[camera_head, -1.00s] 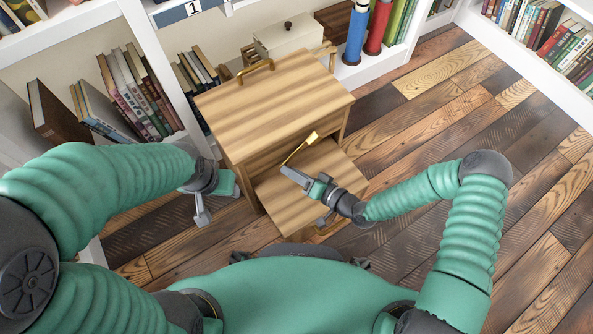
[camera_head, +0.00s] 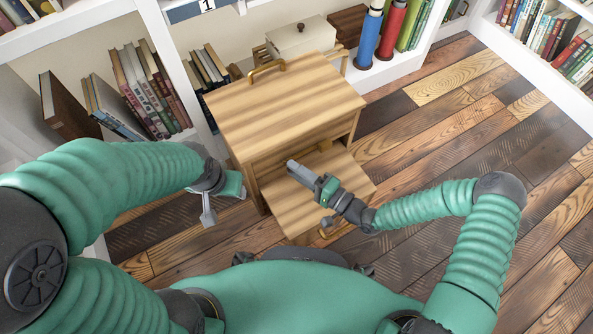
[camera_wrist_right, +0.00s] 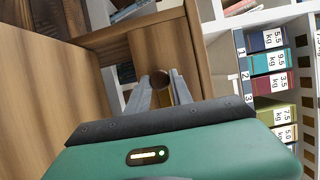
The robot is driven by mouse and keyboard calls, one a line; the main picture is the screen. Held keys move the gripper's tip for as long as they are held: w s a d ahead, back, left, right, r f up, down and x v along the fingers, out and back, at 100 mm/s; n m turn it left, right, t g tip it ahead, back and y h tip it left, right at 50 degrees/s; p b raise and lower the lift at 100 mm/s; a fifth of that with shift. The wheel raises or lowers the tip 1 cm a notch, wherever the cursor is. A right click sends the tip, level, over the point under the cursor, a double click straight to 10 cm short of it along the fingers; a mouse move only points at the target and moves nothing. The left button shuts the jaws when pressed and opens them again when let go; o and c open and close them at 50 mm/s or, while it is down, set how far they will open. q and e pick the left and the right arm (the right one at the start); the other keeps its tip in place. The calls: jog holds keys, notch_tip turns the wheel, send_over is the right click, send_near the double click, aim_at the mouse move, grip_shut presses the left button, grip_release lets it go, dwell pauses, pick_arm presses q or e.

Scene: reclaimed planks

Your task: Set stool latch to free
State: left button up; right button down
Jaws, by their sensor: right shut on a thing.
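The wooden step stool (camera_head: 285,98) stands ahead of me, with an upper step and a lower step (camera_head: 320,205). A brass handle (camera_head: 266,69) sits on its top's far edge. My right gripper (camera_head: 292,167) is over the lower step, in front of the upper part. A round dark spot shows on the wood between the fingertips. My left gripper (camera_head: 212,208) hangs left of the stool, clear of it; its jaw opening is unclear.
White shelves with books (camera_head: 145,88) stand at the left, and another bookcase at the top right. A pale lidded box (camera_head: 300,38) and blue and red rolls (camera_head: 392,28) are behind the stool. The plank floor (camera_head: 440,130) to the right is clear.

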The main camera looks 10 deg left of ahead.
jog(key=shift+w+d, duration=0.15)
jog(key=c, duration=1.2)
grip_release()
jog(key=shift+o, duration=0.3)
jog(key=p+v, duration=0.6)
jog(key=v, duration=1.1)
jog(key=shift+f, duration=0.15)
